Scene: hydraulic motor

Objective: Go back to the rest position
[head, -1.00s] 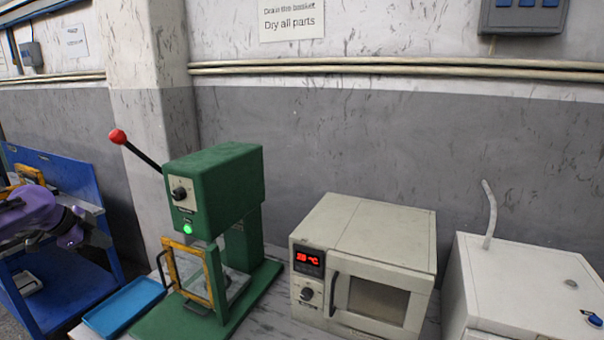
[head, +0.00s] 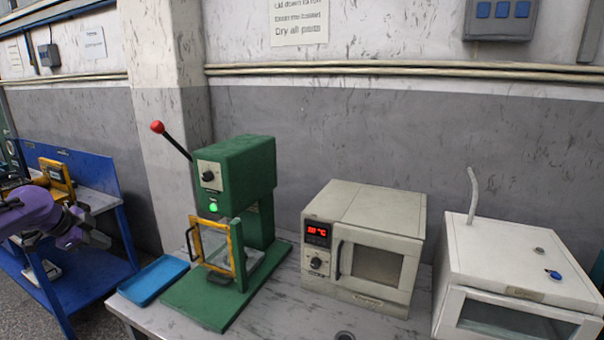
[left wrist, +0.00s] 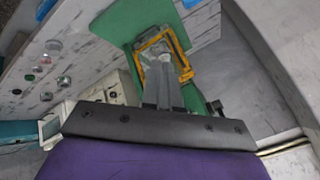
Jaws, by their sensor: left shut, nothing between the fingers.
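My left gripper (head: 100,238) shows at the left edge of the head view, on my purple arm. It is shut and empty, held in the air in front of the blue cart, apart from the bench. In the left wrist view its dark fingers (left wrist: 163,92) are together, with the green press behind them. My right gripper is in neither view.
A green press (head: 235,185) with a red-knobbed lever, yellow-framed guard and green light stands on the bench beside a blue tray (head: 153,279). A beige oven (head: 375,212) and white cabinet (head: 500,250) stand to the right. A blue cart (head: 100,290) is at left.

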